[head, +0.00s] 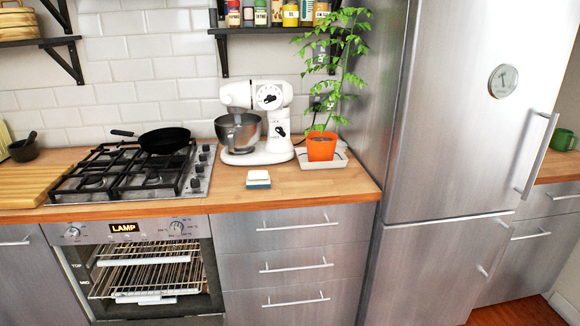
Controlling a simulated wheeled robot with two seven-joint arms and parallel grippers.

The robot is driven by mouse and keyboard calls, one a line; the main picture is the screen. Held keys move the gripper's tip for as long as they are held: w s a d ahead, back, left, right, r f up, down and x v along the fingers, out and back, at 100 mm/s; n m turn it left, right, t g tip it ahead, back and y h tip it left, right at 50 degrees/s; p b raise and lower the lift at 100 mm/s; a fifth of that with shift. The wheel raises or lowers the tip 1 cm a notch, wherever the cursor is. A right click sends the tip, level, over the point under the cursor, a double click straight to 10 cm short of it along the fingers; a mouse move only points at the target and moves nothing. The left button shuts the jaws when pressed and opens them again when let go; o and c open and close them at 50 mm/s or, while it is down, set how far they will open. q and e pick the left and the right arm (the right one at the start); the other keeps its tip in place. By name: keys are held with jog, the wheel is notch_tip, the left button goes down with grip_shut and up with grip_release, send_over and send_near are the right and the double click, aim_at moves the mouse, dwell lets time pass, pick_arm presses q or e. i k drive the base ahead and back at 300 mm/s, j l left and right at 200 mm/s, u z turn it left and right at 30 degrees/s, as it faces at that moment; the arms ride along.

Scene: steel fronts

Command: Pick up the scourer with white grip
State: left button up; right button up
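The scourer with white grip (258,179) lies on the wooden counter (226,198), near its front edge. It has a white top and a dark blue-green lower layer. It sits in front of the white stand mixer (262,125), apart from it. Neither of my grippers shows in the head view.
A gas hob (120,178) with a black pan (165,140) is left of the scourer. An orange plant pot (321,146) on a white tray stands behind right. A tall steel fridge (445,110) bounds the counter on the right. The oven (150,270) below shows its racks.

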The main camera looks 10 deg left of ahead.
aim_at(256, 179)
jog(key=i+j+z, duration=0.25)
jog(key=i, duration=0.2)
jog(key=i+j+z, duration=0.25)
jog(key=i, duration=0.2)
